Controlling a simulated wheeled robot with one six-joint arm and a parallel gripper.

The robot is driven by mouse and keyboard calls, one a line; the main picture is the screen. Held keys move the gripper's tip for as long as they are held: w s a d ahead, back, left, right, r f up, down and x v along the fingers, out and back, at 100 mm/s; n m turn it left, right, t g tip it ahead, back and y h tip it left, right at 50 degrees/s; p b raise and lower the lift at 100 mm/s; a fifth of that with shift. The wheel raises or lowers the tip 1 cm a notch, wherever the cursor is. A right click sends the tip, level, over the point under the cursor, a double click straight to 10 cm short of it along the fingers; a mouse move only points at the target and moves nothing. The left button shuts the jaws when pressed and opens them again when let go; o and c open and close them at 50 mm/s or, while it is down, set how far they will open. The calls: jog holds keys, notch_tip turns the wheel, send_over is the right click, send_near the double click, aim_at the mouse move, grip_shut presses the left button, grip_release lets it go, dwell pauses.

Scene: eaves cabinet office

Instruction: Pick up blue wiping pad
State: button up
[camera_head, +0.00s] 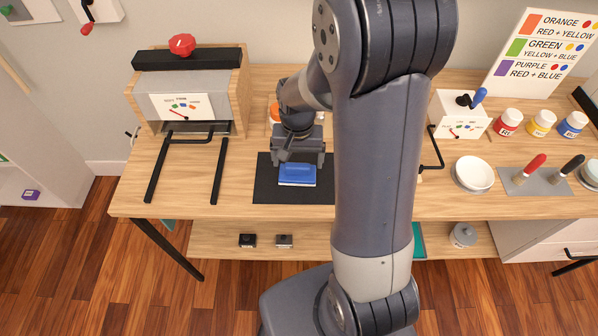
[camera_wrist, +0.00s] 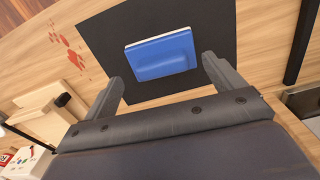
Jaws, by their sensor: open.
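The blue wiping pad (camera_head: 297,175) lies on a black mat (camera_head: 266,190) on the wooden table. It has a blue top with a raised grip and a pale underside edge. My gripper (camera_head: 298,164) is just behind and above the pad, pointing down. In the wrist view the pad (camera_wrist: 162,54) lies ahead of my gripper (camera_wrist: 163,72), roughly between the lines of its two spread fingers. The gripper is open and empty. I cannot tell whether a fingertip touches the pad or the mat. My arm hides part of the table right of the mat.
A wooden machine (camera_head: 188,90) with black rails (camera_head: 158,170) stands left of the mat. Right of my arm are a white bowl (camera_head: 474,173), paint jars (camera_head: 508,122), a grey tray (camera_head: 535,182) with red- and black-handled tools, and a white lever box (camera_head: 460,116). Small black items lie on the lower shelf.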

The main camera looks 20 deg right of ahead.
aim_at(298, 165)
jog(key=shift+w+f, duration=0.15)
jog(key=shift+f, duration=0.5)
jog(key=shift+w+f, duration=0.15)
jog(key=shift+f, duration=1.05)
jog(key=shift+c, duration=0.2)
jog(key=c, duration=1)
